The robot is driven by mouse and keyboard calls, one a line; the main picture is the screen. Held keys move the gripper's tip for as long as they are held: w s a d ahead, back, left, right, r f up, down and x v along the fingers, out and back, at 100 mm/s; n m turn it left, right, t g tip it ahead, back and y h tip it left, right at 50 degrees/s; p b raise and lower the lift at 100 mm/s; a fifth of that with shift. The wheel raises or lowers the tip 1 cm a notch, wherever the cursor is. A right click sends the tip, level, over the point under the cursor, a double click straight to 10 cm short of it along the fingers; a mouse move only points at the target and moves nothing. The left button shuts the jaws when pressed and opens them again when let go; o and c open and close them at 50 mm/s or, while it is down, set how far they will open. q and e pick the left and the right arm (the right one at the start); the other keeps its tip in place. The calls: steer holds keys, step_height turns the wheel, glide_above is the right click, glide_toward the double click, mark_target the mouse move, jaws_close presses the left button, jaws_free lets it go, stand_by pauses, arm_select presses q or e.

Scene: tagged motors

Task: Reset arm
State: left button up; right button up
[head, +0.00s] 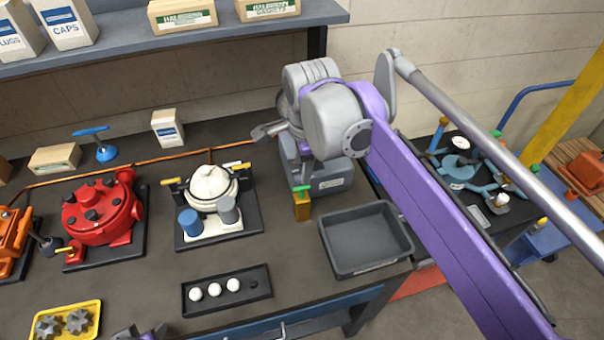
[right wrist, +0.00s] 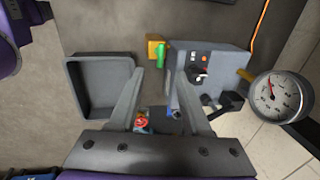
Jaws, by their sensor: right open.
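My right arm comes in from the right of the head view. Its purple link slopes up to a grey wrist above the bench. My right gripper (head: 303,150) points down there, largely hidden by the wrist. In the right wrist view the right gripper (right wrist: 156,76) has its two grey fingers apart with nothing held between them. A grey box (right wrist: 215,72) with switches lies just beyond the fingertips; it also shows in the head view (head: 328,180). Only small grey and purple parts, likely of my left gripper (head: 140,333), show at the bottom edge, too cut off to read.
A yellow block with a green handle (head: 302,203) is in front of the box. A pump with a white dome (head: 210,187), a red motor (head: 102,212) and a tray of white balls (head: 226,291) stand left. A shelf (head: 200,40) runs behind.

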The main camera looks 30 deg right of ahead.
steer(key=shift+s+r, duration=0.15)
steer(key=shift+r, duration=0.5)
steer(key=s+a+f+n+t, duration=0.1)
steer(key=s+a+f+n, duration=0.1)
steer(key=f+n, duration=0.4)
steer(key=s+a+f+n+t, duration=0.1)
steer(key=s+a+f+n, duration=0.1)
steer(key=s+f+n, duration=0.3)
steer(key=s+a+f+n+t, duration=0.1)
steer(key=s+f+n, duration=0.3)
steer(key=n, duration=0.5)
steer(key=shift+a+f+n+t+y, duration=0.15)
steer(key=shift+a+f+n, duration=0.1)
steer(key=shift+f, duration=0.45)
steer(key=shift+a+f+n+t+y, duration=0.15)
steer(key=shift+a+f, duration=0.05)
steer(key=shift+f, duration=0.5)
